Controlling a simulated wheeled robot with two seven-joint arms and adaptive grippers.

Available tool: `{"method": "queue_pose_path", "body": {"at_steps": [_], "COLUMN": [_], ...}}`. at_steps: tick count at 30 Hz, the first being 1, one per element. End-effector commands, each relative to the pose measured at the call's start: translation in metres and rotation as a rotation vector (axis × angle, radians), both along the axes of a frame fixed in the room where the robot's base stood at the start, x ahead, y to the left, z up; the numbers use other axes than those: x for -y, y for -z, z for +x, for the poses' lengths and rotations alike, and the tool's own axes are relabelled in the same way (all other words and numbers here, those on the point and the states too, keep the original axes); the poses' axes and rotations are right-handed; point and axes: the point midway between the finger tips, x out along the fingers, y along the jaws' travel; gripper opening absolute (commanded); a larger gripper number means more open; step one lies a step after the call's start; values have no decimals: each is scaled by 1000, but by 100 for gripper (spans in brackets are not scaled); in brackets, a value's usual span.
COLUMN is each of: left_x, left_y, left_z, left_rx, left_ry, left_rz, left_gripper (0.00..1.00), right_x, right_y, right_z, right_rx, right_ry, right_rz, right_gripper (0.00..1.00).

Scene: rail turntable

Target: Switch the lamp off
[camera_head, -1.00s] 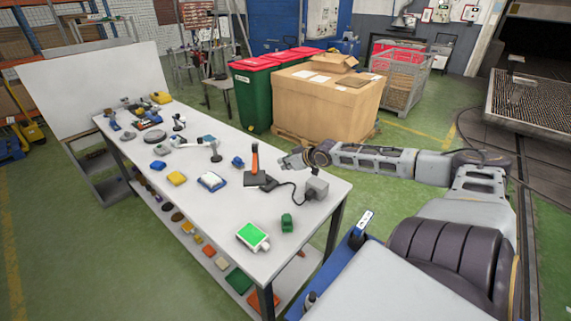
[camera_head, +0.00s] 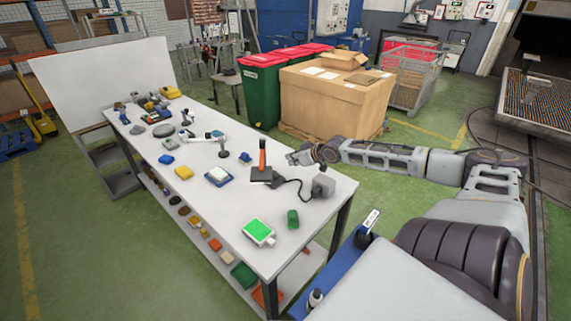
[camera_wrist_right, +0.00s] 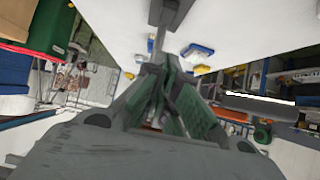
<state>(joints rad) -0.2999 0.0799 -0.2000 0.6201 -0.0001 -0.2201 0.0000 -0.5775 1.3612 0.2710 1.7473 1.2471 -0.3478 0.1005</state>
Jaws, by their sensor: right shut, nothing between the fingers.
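No thing on the white table (camera_head: 205,210) is plainly a lamp. A white, arm-like piece with a dark base (camera_head: 223,154) stands mid-table; I cannot tell if it is a lamp or lit. An upright orange handle (camera_head: 262,153) rises from a black base (camera_head: 261,175), with a black cable to a grey box (camera_head: 323,186). A white box with a bright green top (camera_head: 258,231) lies at the near end. My right gripper (camera_head: 291,158) is shut and empty, just right of the orange handle and apart from it. My left gripper is out of view.
A green cylinder (camera_head: 293,219) stands near the grey box. A blue-and-white piece (camera_head: 218,175) and several small things lie farther along the table. A large cardboard box (camera_head: 325,100) and a green bin with a red lid (camera_head: 262,95) stand beyond it.

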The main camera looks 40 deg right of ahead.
Motion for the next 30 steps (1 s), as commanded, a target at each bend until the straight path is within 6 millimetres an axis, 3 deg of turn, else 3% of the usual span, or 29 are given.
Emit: {"method": "queue_pose_path", "body": {"at_steps": [10,30], "left_x": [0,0], "left_y": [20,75], "left_z": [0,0], "left_rx": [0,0], "left_ry": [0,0], "left_rz": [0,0], "left_gripper": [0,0], "right_x": [1,6], "right_y": [-15,-65], "right_z": [18,49], "right_rx": [78,322], "right_ry": [17,95], "right_rz": [28,188], "right_gripper": [0,0]}}
